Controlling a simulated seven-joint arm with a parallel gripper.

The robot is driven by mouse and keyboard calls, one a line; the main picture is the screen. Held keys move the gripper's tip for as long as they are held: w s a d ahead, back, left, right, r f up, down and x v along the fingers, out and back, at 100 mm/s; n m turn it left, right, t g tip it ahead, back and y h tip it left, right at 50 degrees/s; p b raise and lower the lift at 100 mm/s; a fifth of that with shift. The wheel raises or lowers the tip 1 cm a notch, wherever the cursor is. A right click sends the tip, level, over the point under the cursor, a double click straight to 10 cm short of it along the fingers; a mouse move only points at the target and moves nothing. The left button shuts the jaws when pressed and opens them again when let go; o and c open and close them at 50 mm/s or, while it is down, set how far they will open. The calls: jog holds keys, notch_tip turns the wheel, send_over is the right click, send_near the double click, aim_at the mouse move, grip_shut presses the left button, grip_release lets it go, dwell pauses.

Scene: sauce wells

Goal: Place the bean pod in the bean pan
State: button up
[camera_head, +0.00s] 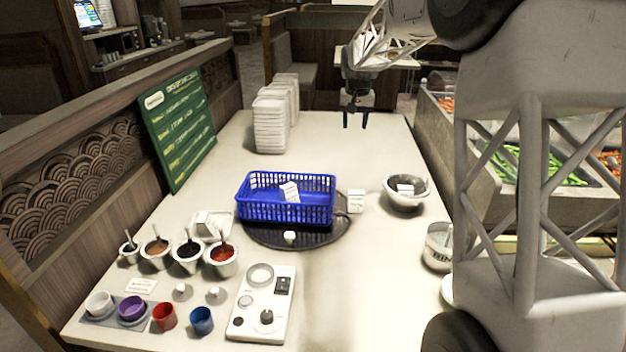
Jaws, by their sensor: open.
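My gripper (355,120) hangs over the far end of the table with its two fingers pointing down and apart, empty. On the counter at the right, a pan holds many green pods (565,171); my arm's frame hides part of it, and more green shows at its left. I cannot make out a single loose bean pod apart from these. No label saying which pan is the bean pan can be read. My gripper is well to the left of the green pods, above the table.
A blue basket (285,214) stands on a dark round mat (262,235) mid-table. A bowl (407,204), a bin (436,256) and stacked white containers (270,130) stand around it. Sauce cups (221,268) and coloured cups (202,320) fill the near left. The far right tabletop is clear.

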jog(key=shift+g, duration=0.5)
jog(key=w+a+f, duration=0.4)
jog(key=w+f, duration=0.3)
jog(key=w, duration=0.1)
jog(key=w+a+f, duration=0.5)
jog(key=w+f, duration=0.3)
jog(key=w+a+f, duration=0.5)
jog(key=w+f, duration=0.2)
jog(key=f, duration=0.1)
jog(key=shift+w+f, duration=0.25)
jog(key=shift+w, duration=0.15)
jog(key=shift+w+a+f, duration=0.25)
jog(key=shift+f, duration=0.15)
jog(key=shift+f, duration=1.3)
jog(key=shift+s+d+f, duration=0.1)
jog(key=shift+s+f, duration=0.05)
jog(key=shift+f, duration=1.15)
jog(key=shift+s+f, duration=0.15)
jog(key=shift+f, duration=1.15)
